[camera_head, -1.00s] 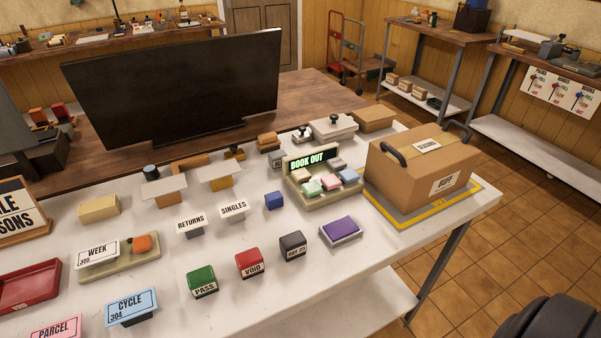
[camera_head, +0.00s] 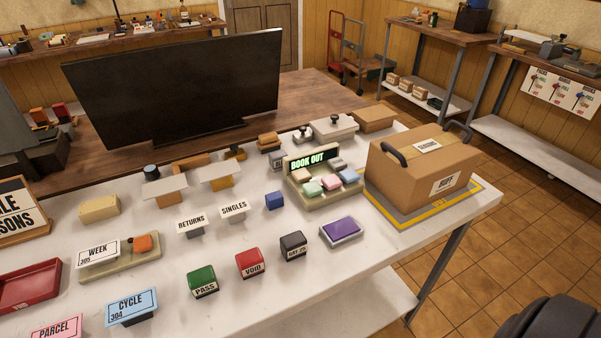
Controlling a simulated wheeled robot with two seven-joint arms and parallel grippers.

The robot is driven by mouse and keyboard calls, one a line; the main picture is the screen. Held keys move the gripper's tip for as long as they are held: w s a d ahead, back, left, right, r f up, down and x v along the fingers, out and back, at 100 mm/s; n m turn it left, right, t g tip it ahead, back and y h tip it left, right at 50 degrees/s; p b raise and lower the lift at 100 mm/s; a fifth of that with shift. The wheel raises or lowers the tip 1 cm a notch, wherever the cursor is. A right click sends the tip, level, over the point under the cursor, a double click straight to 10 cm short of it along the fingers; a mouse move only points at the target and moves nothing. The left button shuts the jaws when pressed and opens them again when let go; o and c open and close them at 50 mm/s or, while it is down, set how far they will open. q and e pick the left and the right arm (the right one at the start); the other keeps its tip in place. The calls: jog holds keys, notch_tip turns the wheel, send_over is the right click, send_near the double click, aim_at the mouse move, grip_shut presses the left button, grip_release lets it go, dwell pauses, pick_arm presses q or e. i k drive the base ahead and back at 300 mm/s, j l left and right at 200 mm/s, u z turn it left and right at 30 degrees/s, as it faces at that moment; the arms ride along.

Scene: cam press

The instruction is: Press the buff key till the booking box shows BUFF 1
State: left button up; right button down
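The booking box (camera_head: 322,200) stands on the white table, right of the middle of the view. Its lit display (camera_head: 314,160) reads BOOK OUT in green letters. A cream, buff-coloured key (camera_head: 300,175) sits at the left of its sloped top. Near it are a green key (camera_head: 312,188), a pink key (camera_head: 331,182), a pale blue key (camera_head: 349,175) and a grey key (camera_head: 338,163). Nothing touches the keys.
A cardboard box (camera_head: 410,180) marked BUFF stands on a yellow-edged plate right of the booking box. A purple pad (camera_head: 342,230) and grey, red (camera_head: 250,262) and green stamps lie in front. A blue block (camera_head: 274,201) is to the left. A dark monitor (camera_head: 180,85) stands behind.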

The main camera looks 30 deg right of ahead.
aim_at(300, 175)
jog(key=l+u, duration=0.1)
jog(key=l, duration=0.55)
jog(key=k+l+u, duration=0.15)
jog(key=l, duration=0.45)
